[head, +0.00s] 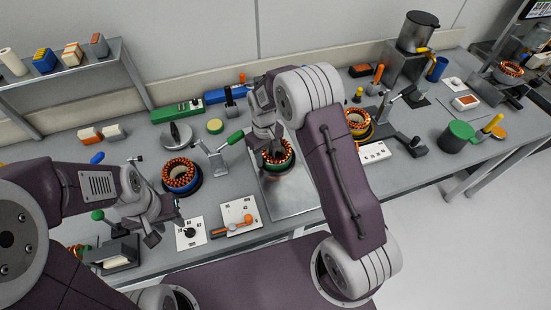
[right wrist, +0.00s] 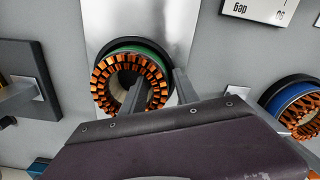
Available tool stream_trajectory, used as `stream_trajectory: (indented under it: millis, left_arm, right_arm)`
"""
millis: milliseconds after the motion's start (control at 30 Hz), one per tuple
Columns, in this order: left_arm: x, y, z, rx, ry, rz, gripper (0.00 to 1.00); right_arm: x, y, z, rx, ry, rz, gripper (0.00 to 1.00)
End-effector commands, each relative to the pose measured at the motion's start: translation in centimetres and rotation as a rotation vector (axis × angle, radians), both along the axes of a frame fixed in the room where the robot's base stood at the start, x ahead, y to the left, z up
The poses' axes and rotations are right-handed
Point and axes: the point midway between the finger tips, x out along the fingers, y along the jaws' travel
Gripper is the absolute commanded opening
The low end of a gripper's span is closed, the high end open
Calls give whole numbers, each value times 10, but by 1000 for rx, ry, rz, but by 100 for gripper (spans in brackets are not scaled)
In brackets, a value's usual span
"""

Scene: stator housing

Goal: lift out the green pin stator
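The green pin stator (head: 277,163), a green ring with copper windings, stands on a metal plate (head: 291,199) in the middle of the bench. It also shows in the right wrist view (right wrist: 131,79). My right gripper (head: 268,141) is down at it from above, partly hidden by its own arm in the head view. In the right wrist view its fingers (right wrist: 158,85) are apart, one over the bore and one just outside the rim, with the ring wall between them. Contact cannot be seen. My left gripper (head: 164,222) is open and empty over the bench at left.
A blue stator (head: 181,182) stands to the left and a yellow one (head: 357,128) to the right. A green-handled clamp (head: 217,155) stands close to the left of the plate. The plate's front part is clear.

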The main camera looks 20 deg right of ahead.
Motion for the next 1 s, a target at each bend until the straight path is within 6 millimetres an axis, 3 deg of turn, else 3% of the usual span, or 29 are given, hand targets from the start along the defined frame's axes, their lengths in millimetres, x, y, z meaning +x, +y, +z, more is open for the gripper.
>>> stream_trajectory:
  millis: [1000]
  left_arm:
    - [0, 0, 5, 0, 0, 0, 36]
  right_arm:
    - [0, -1, 0, 0, 0, 0, 36]
